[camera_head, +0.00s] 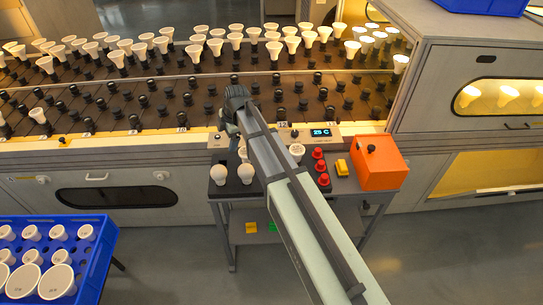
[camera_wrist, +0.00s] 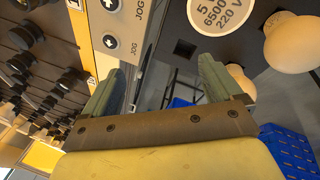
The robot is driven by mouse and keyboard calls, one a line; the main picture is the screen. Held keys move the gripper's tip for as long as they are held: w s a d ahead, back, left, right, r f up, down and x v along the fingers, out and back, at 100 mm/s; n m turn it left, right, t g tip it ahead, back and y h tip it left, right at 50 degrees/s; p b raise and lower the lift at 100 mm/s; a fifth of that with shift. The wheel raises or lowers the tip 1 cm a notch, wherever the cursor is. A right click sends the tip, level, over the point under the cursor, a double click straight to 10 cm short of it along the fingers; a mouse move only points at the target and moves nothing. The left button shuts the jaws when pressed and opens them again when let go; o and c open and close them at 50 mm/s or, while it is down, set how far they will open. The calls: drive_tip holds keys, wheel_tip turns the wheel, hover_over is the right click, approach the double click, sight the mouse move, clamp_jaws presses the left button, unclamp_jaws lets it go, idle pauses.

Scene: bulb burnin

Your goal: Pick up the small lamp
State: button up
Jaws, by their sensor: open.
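My gripper (camera_head: 233,118) is over the front edge of the bench, above the small stand. In the wrist view its two fingers (camera_wrist: 160,82) are apart with nothing between them. Several white lamps are on the dark stand top: one at the left front (camera_head: 219,175), one beside it (camera_head: 246,173), and one farther right (camera_head: 297,151). In the wrist view, a lamp with a printed face (camera_wrist: 222,14) and a round lamp (camera_wrist: 290,43) lie right of the fingers. Another lamp (camera_wrist: 240,80) is partly hidden by the right finger. I cannot tell which is the small lamp.
The stand also holds red caps (camera_head: 320,167), a yellow block (camera_head: 342,168) and an orange box (camera_head: 379,164). Behind is a bench (camera_head: 120,148) with rows of sockets and lamps. A blue crate (camera_head: 98,262) of lamps stands at lower left. Floor between is clear.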

drive_tip(key=s+d+r+m+g+h, duration=0.15)
drive_tip(key=d+r, duration=0.25)
drive_tip(key=d, duration=0.4)
drive_tip(key=s+d+r+m+g+h, duration=0.1)
drive_tip(key=d+r+m+h, duration=0.15)
drive_tip(key=d, duration=0.45)
drive_tip(key=shift+n+t+y, duration=0.25)
drive_tip(key=shift+n+y, duration=0.15)
drive_tip(key=shift+y, duration=0.1)
drive_tip(key=f, duration=0.7)
drive_tip(key=shift+w+d+f, duration=0.1)
drive_tip(key=shift+d+f, duration=0.15)
drive_tip(key=shift+f, duration=0.1)
drive_tip(key=shift+d+f, duration=0.15)
drive_tip(key=shift+f, duration=2.45)
drive_tip(key=shift+c, duration=0.3)
drive_tip(key=c, duration=1)
drive_tip(key=shift+c, duration=0.2)
drive_tip(key=shift+r, duration=0.1)
